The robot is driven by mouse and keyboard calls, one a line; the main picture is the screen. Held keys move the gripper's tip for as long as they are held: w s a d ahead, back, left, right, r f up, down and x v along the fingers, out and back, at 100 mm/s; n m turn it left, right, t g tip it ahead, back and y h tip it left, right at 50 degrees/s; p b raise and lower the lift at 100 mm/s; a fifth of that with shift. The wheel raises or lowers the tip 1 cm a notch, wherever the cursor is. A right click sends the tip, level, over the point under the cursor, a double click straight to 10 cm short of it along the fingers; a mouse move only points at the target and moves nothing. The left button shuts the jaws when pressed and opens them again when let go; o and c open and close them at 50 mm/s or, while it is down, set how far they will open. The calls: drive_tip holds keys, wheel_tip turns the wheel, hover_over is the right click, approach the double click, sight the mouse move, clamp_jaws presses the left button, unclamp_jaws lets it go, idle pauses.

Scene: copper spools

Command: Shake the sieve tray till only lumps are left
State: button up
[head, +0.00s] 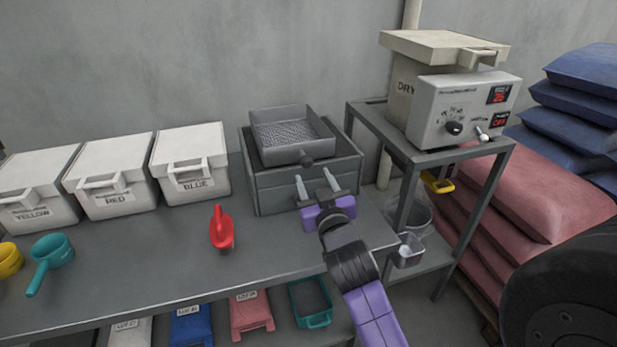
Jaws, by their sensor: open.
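The grey sieve tray (293,131) with a mesh floor sits level on top of a grey box (262,190) at the back of the bench. No lumps can be made out on the mesh at this size. My gripper (316,182) is open and empty. Its two fingers point toward the tray's front, just in front of the box and close below the handle. I cannot tell whether a finger touches the box.
Lidded white bins marked yellow (38,185), red (108,175) and blue (190,162) line the wall. A red scoop (222,230), a teal scoop (52,255) and a yellow scoop (9,260) lie on the bench (150,255). A dryer (455,108) stands on a right-hand stand.

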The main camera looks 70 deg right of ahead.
sight(308, 164)
drive_tip(key=shift+p+x, duration=0.5)
drive_tip(key=shift+x, duration=3.35)
drive_tip(key=shift+r, duration=0.1)
clamp_jaws()
